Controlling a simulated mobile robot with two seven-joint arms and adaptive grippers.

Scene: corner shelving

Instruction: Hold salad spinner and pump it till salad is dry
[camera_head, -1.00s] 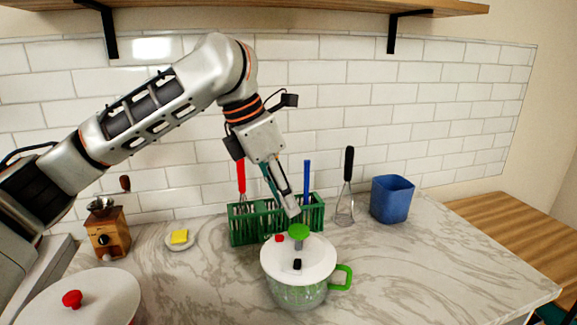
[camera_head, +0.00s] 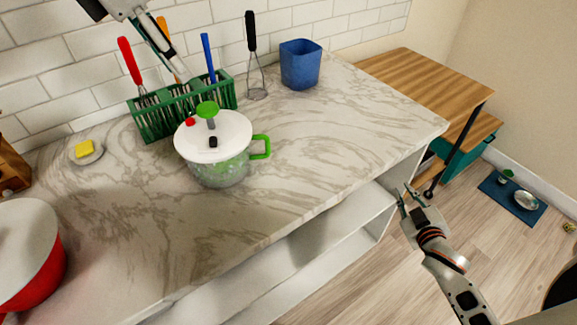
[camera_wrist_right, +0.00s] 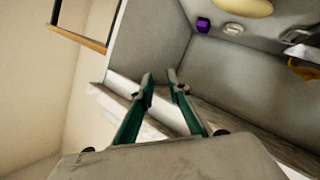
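The salad spinner (camera_head: 222,165) stands upright on the marble counter, with a clear bowl, white lid and green side handle. Its green pump knob (camera_head: 207,109) stands up from the lid on a grey stem. My left gripper (camera_head: 184,78) comes in from the top, above and left of the knob and apart from it; its slim fingers look closed together, with nothing seen between them. My right gripper (camera_head: 407,192) is off the counter's right front edge, away from the spinner. In the right wrist view its two fingers (camera_wrist_right: 160,80) are apart and empty.
A green utensil rack (camera_head: 187,108) stands close behind the spinner. A whisk (camera_head: 256,75) and a blue container (camera_head: 300,65) are behind right. A red pot (camera_head: 35,275) is at front left, a yellow sponge (camera_head: 85,149) on a dish at left. Counter right of the spinner is clear.

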